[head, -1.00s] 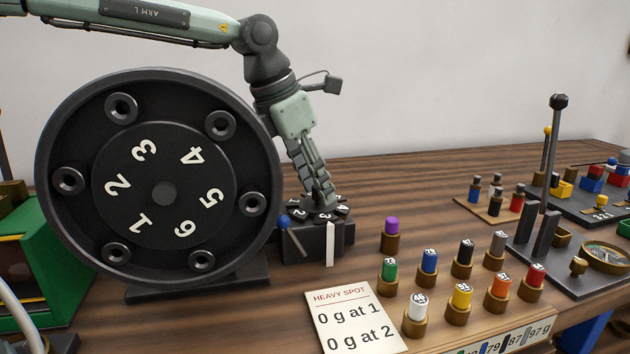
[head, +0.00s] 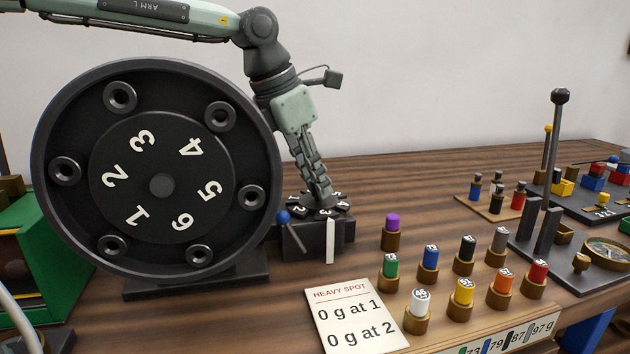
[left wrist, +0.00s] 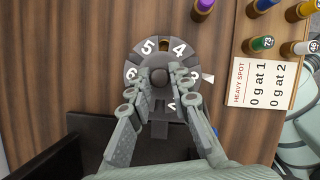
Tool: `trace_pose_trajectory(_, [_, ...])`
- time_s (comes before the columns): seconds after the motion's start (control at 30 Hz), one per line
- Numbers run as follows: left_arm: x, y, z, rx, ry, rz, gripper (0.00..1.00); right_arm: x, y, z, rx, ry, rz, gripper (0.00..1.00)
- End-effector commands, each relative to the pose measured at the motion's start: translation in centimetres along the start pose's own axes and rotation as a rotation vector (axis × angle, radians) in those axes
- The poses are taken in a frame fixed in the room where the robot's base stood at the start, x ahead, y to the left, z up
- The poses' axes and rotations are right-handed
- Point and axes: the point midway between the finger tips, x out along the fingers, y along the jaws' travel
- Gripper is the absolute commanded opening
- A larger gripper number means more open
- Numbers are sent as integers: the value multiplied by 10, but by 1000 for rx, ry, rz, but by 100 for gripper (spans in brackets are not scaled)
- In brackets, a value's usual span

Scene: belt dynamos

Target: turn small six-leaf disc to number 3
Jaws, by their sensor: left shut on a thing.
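The small six-leaf disc (head: 343,208) is dark with white numbers and lies flat on a black block (head: 305,240) beside the big wheel. A white upright marker (head: 330,240) stands at the block's front. My left gripper (head: 324,198) reaches down from above, shut on the disc's central knob. In the left wrist view the disc (left wrist: 148,47) shows 5 and 4 clearly, with 6 at left and 2 below partly covered by my gripper (left wrist: 160,80). A partly hidden 3 lies at the right, close to the white marker (left wrist: 208,78). My right gripper is not in view.
The large black wheel (head: 160,255) stands just left of the disc. A blue-knobbed lever (head: 284,217) is at the block's left. A heavy-spot card (head: 355,315) and several coloured weights (head: 462,292) are in front and right. Bare wood lies behind.

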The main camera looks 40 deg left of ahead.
Motion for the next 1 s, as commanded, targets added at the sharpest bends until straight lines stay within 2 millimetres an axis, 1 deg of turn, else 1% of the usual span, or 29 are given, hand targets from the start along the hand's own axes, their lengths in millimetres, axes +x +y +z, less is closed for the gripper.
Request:
trace_pose_trajectory(0.17, [-1,0,1,0,-2,1,0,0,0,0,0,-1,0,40])
trace_pose_trajectory(0.2, [-1,0,1,0,-2,1,24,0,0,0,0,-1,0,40])
trace_pose_trajectory(0.33, [-1,0,0,0,-1,0,40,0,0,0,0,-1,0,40])
trace_pose_trajectory(0.6, [-1,0,0,0,-1,0,40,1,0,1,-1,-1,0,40])
trace_pose_trajectory(0.7, [-6,0,1,0,-1,1,40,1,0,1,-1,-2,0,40])
trace_pose_trajectory(0.77, [-13,0,1,-1,-4,1,40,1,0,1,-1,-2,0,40])
trace_pose_trajectory(0.87, [-30,0,2,-1,-6,2,40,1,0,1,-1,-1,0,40])
trace_pose_trajectory(1.0, [-62,1,1,0,-6,3,40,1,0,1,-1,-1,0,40])
